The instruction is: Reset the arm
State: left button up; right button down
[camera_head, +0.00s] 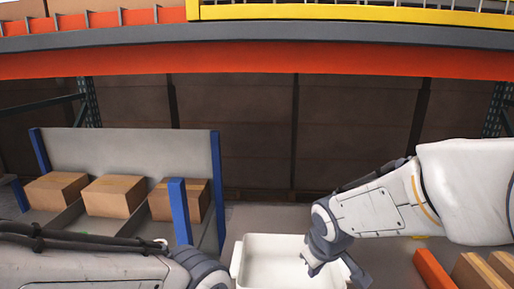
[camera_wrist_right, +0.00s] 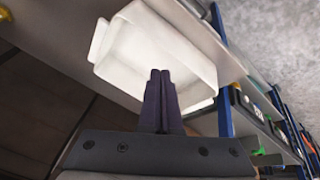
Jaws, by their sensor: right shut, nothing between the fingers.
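My right gripper (camera_head: 340,268) hangs over the right part of a white open bin (camera_head: 262,262) at the bottom middle of the head view. In the right wrist view, my right gripper (camera_wrist_right: 160,76) is shut, with its two fingers together and nothing between them. The white bin (camera_wrist_right: 128,42) lies beyond the fingertips there, and the part of it behind the fingers is hidden. The bin looks empty where I can see into it. My left arm comes in at the lower left of the head view, but its gripper is out of the frame.
Several cardboard boxes (camera_head: 113,196) sit in a rack with a grey back panel (camera_head: 130,152) and blue posts at left. An orange bar (camera_head: 434,269) and more boxes (camera_head: 478,271) are at lower right. An orange beam (camera_head: 250,63) crosses above. A blue-post shelf (camera_wrist_right: 222,121) shows in the wrist view.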

jog(key=s+d+f+m+g, duration=0.2)
jog(key=s+d+f+m, duration=0.35)
jog(key=s, duration=0.25)
jog(key=s+a+r+n+g, duration=0.1)
jog(key=s+a+r+n, duration=0.1)
jog(key=s+a, duration=0.4)
jog(key=s+a+r+n+g+y, duration=0.1)
jog(key=s+a+r+n, duration=0.2)
jog(key=s+a+n, duration=0.2)
jog(key=s+a+p, duration=0.1)
jog(key=s+a, duration=0.1)
jog(key=shift+s+a+r, duration=0.15)
jog(key=shift+a+r, duration=0.15)
jog(key=shift+r, duration=0.05)
jog(key=shift+a, duration=0.1)
